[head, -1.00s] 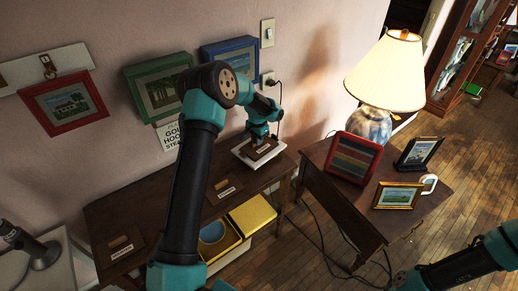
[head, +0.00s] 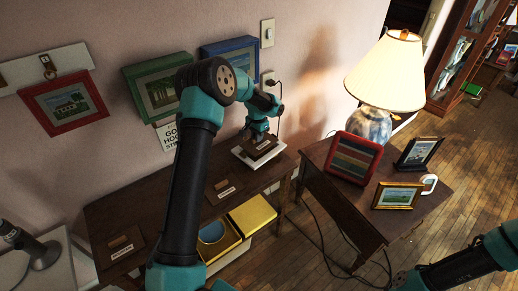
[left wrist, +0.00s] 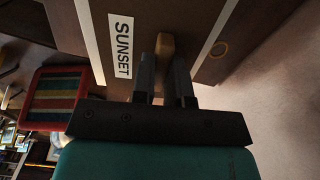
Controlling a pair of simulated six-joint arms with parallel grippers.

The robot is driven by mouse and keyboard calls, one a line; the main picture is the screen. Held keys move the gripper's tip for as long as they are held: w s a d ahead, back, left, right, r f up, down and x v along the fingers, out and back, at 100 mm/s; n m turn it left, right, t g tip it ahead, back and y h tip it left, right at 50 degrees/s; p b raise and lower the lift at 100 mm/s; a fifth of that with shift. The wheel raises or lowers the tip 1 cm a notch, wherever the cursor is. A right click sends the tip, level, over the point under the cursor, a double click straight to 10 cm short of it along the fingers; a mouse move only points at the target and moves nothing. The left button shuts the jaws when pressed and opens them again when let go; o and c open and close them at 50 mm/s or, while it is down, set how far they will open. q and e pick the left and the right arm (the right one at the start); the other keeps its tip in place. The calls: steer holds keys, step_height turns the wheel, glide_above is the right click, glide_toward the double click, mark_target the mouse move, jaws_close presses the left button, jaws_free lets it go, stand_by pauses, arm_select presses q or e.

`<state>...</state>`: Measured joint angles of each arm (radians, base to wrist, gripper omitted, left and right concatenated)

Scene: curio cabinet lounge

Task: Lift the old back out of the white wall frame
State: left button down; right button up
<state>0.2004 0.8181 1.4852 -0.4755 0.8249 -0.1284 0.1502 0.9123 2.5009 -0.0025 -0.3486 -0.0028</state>
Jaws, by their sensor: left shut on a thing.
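The white frame (head: 240,153) lies flat at the right end of the long dark table, below the blue-framed picture. Its brown back (head: 268,150) shows within the white border, with a small wooden tab on top. My left gripper (head: 258,135) is over it from above. In the left wrist view, my left gripper (left wrist: 165,80) is shut on the wooden tab (left wrist: 165,45) of the back, beside a white label reading SUNSET (left wrist: 121,45). White frame strips (left wrist: 90,40) show on both sides of the back. I cannot tell how far it is raised. My right gripper is out of view.
Other brown boards (head: 222,190) lie along the long table (head: 150,205). A side table (head: 330,195) to the right holds a lamp (head: 385,75) and several pictures. A cord (head: 281,105) hangs behind the gripper.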

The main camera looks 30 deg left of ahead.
arm_select(q)
steer(key=shift+r, duration=0.85)
